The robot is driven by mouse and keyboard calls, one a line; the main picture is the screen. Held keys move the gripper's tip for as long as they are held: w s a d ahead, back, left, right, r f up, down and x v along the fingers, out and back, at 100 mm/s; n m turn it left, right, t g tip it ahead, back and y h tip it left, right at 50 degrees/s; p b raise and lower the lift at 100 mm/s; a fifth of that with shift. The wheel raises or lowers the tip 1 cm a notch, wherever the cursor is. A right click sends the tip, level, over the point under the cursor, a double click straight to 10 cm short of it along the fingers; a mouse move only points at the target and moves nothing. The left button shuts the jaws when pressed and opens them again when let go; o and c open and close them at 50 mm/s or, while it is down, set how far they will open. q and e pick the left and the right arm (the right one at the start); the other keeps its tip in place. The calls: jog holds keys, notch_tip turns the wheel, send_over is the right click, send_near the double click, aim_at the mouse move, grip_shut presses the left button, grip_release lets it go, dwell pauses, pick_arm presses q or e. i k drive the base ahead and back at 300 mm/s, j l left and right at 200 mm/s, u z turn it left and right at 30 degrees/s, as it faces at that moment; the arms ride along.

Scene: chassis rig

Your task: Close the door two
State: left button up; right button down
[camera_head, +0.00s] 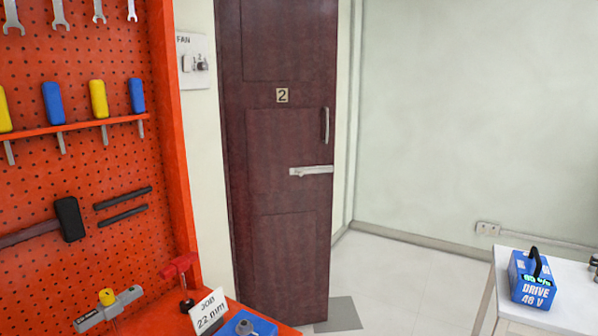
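Door two (285,140) is a dark red-brown panelled door in the middle of the head view. It has a small "2" plate (282,96), a vertical pull handle (326,125) near its right edge and a pale lever or latch (311,171) below that. Its right edge stands out over the floor, clear of the wall behind, so it looks ajar; how far, I cannot tell. Its lower left corner is hidden behind the orange bench. Neither of my grippers is in view.
An orange pegboard (85,160) with tools fills the left, above a bench with a "22 mm" card (208,312). A white table (575,308) with a blue drive box (531,278) stands at the right. White floor (400,285) lies open between. A grey mat (340,315) lies by the door.

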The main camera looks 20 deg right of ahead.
aim_at(279, 58)
jog(key=l+u, duration=0.65)
jog(key=l, duration=0.25)
jog(key=l+u, duration=1.2)
jog(key=l, duration=0.3)
jog(key=k+l+u, duration=0.15)
jog(key=l+u, duration=0.65)
jog(key=l, duration=0.55)
jog(key=l+u, duration=0.3)
jog(key=l, duration=0.55)
jog(key=l+z, duration=0.2)
jog(key=l, duration=0.25)
